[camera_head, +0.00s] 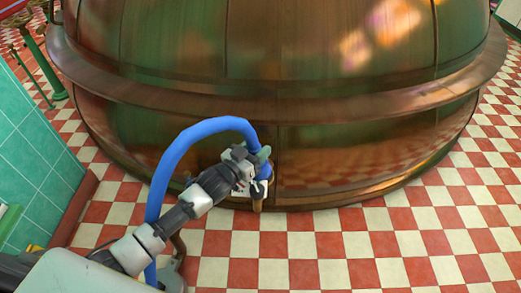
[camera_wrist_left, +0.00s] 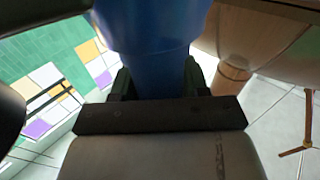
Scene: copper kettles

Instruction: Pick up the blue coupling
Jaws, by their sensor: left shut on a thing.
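The blue coupling (camera_head: 265,172) is at the end of a curved blue hose (camera_head: 200,127), close to the lower front of the copper kettle (camera_head: 350,150). My left gripper (camera_head: 257,163) reaches in from the lower left and is shut on the coupling. In the left wrist view the coupling (camera_wrist_left: 152,35) stands as a wide blue cylinder between the two dark fingers (camera_wrist_left: 156,82). The gripper partly hides the coupling in the head view. My right gripper is in neither view.
A copper-coloured pipe stub (camera_head: 257,199) is just below the coupling. The kettle's wide rim (camera_head: 280,103) juts out above. A green tiled wall (camera_head: 32,165) stands at the left. The red and white checked floor (camera_head: 330,245) is clear in front and to the right.

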